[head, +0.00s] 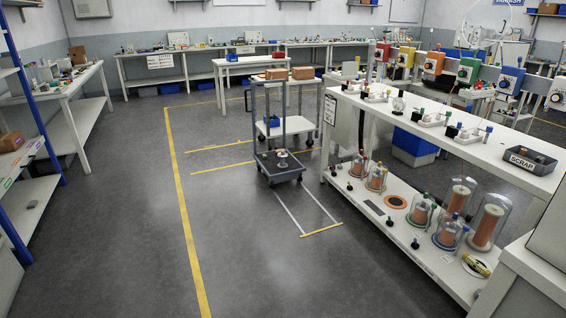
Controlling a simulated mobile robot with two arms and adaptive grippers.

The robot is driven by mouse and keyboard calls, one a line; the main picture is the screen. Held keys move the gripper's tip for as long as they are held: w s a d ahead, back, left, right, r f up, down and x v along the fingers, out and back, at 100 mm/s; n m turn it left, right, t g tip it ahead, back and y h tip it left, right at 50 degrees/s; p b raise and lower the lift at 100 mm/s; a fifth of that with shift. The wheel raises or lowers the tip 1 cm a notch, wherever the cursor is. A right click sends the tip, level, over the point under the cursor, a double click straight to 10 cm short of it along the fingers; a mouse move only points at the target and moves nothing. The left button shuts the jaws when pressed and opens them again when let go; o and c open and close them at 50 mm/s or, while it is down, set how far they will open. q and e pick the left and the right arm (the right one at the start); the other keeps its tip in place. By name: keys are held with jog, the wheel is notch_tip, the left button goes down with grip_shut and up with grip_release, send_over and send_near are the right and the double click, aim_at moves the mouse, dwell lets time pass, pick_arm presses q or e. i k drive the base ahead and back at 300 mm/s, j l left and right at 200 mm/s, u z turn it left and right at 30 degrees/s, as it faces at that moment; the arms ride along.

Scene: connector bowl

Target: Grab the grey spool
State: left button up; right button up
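No spool that is clearly grey can be picked out at this distance. A small pale object, perhaps a spool (283,163), sits on the low deck of a dark cart (285,174) in the middle of the floor; its exact colour and shape are too small to tell. Several orange-brown spools (488,226) stand under clear domes on the lower shelf of the white bench at right. Neither of my grippers is in view.
The white bench (430,145) at right carries small devices and a dark SCRAP tray (530,160). A blue bin (413,147) stands behind it. A white table (270,62) with boxes is behind the cart. Open grey floor (120,210) lies left and in front, with yellow lines.

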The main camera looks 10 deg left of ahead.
aim_at(282, 154)
jog(key=i+u, duration=0.2)
jog(key=i, duration=4.1)
